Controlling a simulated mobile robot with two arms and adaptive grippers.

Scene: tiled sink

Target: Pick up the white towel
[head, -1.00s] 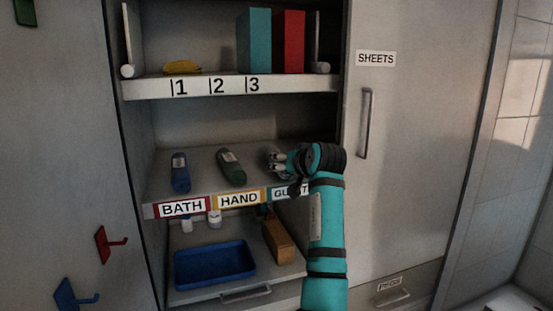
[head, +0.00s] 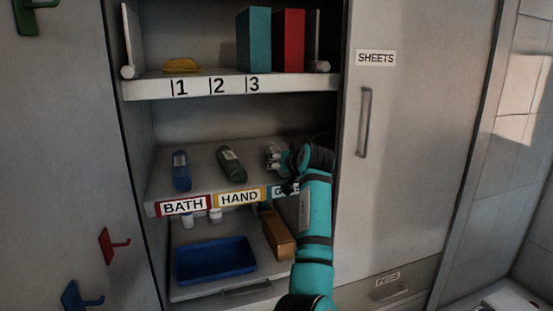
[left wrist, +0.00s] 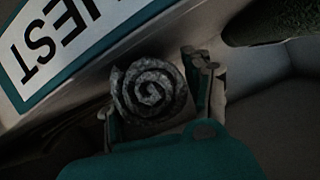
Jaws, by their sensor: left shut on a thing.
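The white towel shows in the left wrist view as a grey-white spiral roll (left wrist: 150,90), seen end-on. My left gripper (left wrist: 158,98) is shut on it, with fingers on both sides of the roll. In the head view my left gripper (head: 272,157) is at the right end of the middle shelf, behind the mostly covered GUEST label (head: 279,191). The towel is largely hidden there by the gripper. Whether it touches the shelf I cannot tell. My right gripper is not in view.
A green roll (head: 231,163) and a blue roll (head: 181,170) lie to the left on the middle shelf (head: 205,160). The upper shelf (head: 225,87) is above. Below are a blue tray (head: 215,262) and an orange-brown box (head: 278,235). The SHEETS door (head: 400,150) is shut.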

